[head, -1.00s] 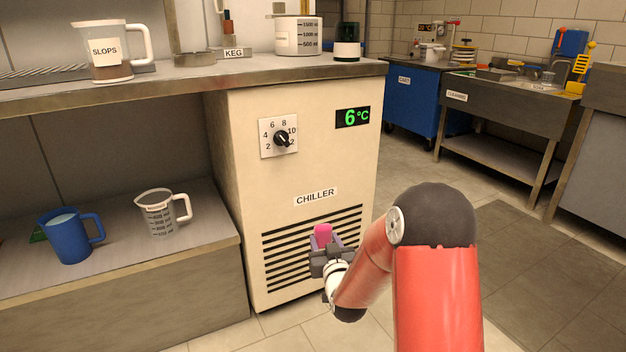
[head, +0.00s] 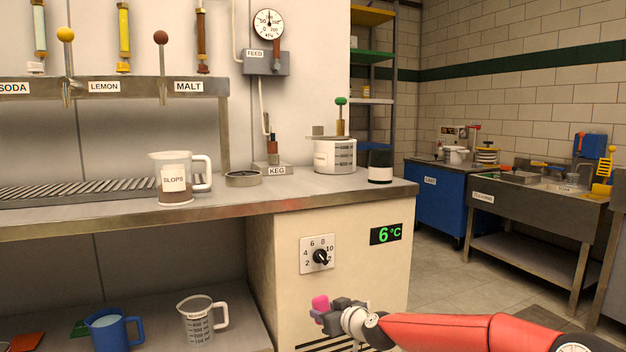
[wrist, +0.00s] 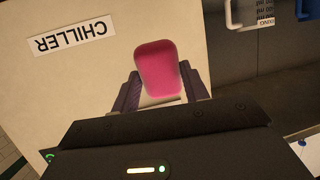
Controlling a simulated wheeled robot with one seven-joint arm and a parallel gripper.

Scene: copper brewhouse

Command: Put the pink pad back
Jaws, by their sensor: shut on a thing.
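The pink pad (head: 320,303) is held in my gripper (head: 326,312), in front of the cream chiller cabinet (head: 275,260), below its dial. In the wrist view the pink pad (wrist: 158,68) stands up between the two dark fingers of my gripper (wrist: 162,92), which are shut on it. The chiller front lies behind it, with its label upside down. The pad's lower part is hidden by the gripper. I cannot tell which place the pad belongs to.
A lower shelf holds a blue jug (head: 112,330) and a clear measuring jug (head: 201,322). Floor to the right is clear.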

